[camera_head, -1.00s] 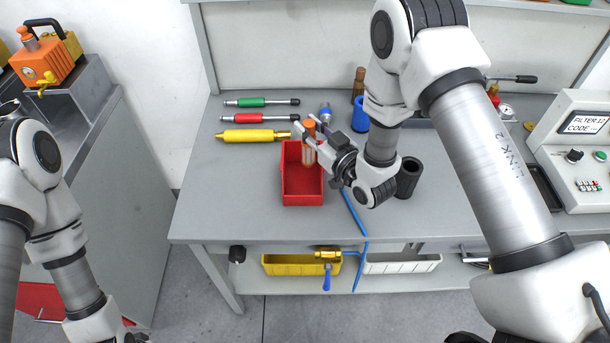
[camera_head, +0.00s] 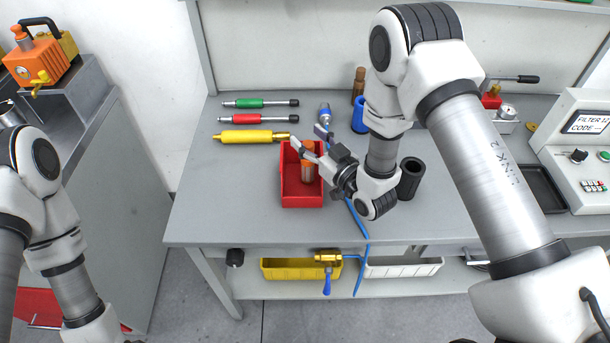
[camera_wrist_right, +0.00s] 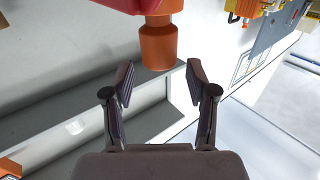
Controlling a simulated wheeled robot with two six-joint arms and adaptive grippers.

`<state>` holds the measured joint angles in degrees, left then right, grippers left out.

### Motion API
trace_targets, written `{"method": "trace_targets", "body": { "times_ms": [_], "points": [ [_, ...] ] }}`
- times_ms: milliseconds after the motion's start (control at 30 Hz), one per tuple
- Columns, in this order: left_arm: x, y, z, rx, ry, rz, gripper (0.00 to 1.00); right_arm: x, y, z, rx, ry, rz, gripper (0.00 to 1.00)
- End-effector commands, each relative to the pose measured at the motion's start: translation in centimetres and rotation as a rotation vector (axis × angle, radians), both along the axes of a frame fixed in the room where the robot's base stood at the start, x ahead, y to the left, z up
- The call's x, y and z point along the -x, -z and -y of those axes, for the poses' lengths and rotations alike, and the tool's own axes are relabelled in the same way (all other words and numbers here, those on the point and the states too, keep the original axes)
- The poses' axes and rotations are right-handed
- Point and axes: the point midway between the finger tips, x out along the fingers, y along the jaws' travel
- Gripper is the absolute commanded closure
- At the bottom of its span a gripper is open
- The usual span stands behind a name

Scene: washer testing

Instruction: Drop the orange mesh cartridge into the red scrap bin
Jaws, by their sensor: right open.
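The orange mesh cartridge (camera_head: 307,162) is roughly upright within the outline of the red scrap bin (camera_head: 302,201), near its right side. I cannot tell whether it rests on the bin floor. My right gripper (camera_head: 308,139) is open at the upper right of the bin, its fingers apart from the cartridge. In the right wrist view the cartridge (camera_wrist_right: 157,46) shows beyond the open fingertips (camera_wrist_right: 160,80), with part of the red bin (camera_wrist_right: 120,4) at the top edge. My left arm shows at the lower left of the head view; its gripper is out of frame.
A yellow cylinder (camera_head: 240,137), a red-handled tool (camera_head: 257,120) and a green-handled tool (camera_head: 257,103) lie left of the bin. A black cup (camera_head: 410,178) and a blue cylinder (camera_head: 359,116) stand near my right arm. The bench's front left is clear.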

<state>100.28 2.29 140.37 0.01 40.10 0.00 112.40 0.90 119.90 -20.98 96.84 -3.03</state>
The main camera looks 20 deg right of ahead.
Motion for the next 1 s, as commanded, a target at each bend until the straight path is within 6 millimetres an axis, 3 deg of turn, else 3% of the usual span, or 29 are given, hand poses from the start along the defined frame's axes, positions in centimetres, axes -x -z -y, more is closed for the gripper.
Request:
{"method": "trace_targets", "body": {
  "times_ms": [300,500,1000],
  "points": [
    [0.0,0.0,0.0,0.000,0.000,0.000,0.11,7.0,0.2,2.7,-0.005,0.004,-0.008,0.43],
    [0.0,0.0,0.0,0.000,0.000,0.000,0.11,10.1,0.1,3.8,-0.002,0.003,-0.004,0.43],
    [0.0,0.0,0.0,0.000,0.000,0.000,0.11,10.5,0.0,3.8,-0.001,0.001,0.000,0.43]
  ]
}}
